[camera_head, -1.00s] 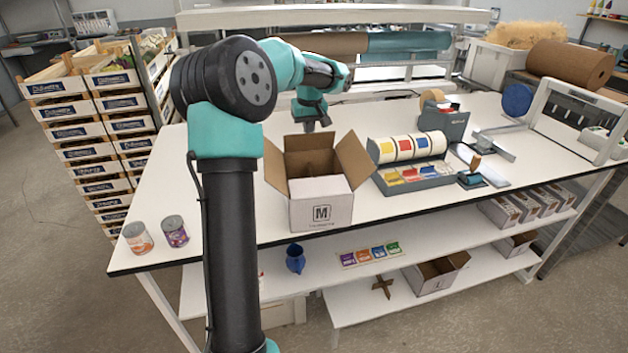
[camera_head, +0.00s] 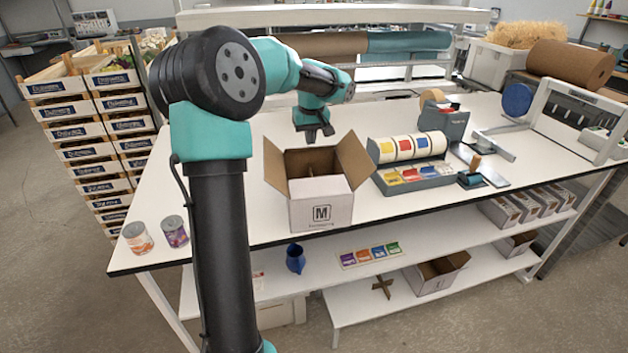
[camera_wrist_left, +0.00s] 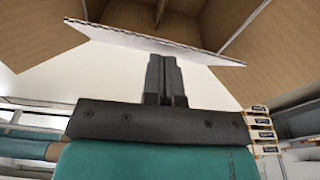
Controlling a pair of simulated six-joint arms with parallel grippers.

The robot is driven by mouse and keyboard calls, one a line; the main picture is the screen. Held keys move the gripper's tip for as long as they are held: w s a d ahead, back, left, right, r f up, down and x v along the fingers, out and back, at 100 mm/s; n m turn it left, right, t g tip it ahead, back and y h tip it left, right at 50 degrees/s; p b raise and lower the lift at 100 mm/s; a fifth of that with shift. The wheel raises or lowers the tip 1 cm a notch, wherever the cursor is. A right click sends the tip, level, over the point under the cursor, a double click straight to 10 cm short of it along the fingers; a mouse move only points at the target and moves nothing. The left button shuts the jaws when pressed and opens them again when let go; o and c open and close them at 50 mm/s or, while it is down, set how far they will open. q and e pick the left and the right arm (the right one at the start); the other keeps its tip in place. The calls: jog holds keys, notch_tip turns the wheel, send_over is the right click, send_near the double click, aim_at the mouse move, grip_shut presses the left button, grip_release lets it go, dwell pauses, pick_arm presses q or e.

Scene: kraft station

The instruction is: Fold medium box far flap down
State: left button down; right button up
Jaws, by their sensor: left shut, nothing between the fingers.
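The medium box (camera_head: 320,212), white with a black M, stands open on the table. Its left flap (camera_head: 274,165) and right flap (camera_head: 354,159) stand up and splay outward. The far flap (camera_head: 310,157) leans in over the opening, and in the left wrist view its pale edge (camera_wrist_left: 120,37) crosses just ahead of the fingers. My left gripper (camera_head: 314,138) is shut and empty, at the box's far side by this flap. In the left wrist view its fingers (camera_wrist_left: 165,75) reach close to the flap; I cannot tell whether they touch. A divider (camera_wrist_left: 160,12) shows inside the box. My right gripper is out of view.
Two cans (camera_head: 138,238) (camera_head: 175,231) stand at the table's left front. A label dispenser (camera_head: 412,165) is right of the box, with a tape dispenser (camera_head: 444,122) behind it. The tabletop (camera_head: 400,218) in front of the dispenser is clear. Stacked crates (camera_head: 100,130) stand left of the table.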

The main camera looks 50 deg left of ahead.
aim_at(311, 149)
pick_arm(q)
jog(key=shift+s+d+f, duration=0.15)
jog(key=shift+d+f, duration=0.1)
jog(key=shift+f, duration=0.25)
jog(key=shift+s+d+f, duration=0.1)
jog(key=shift+d+f, duration=0.1)
jog(key=shift+f, duration=1.05)
dwell(0.8)
jog(key=shift+r, duration=4.5)
jog(key=shift+w, duration=0.1)
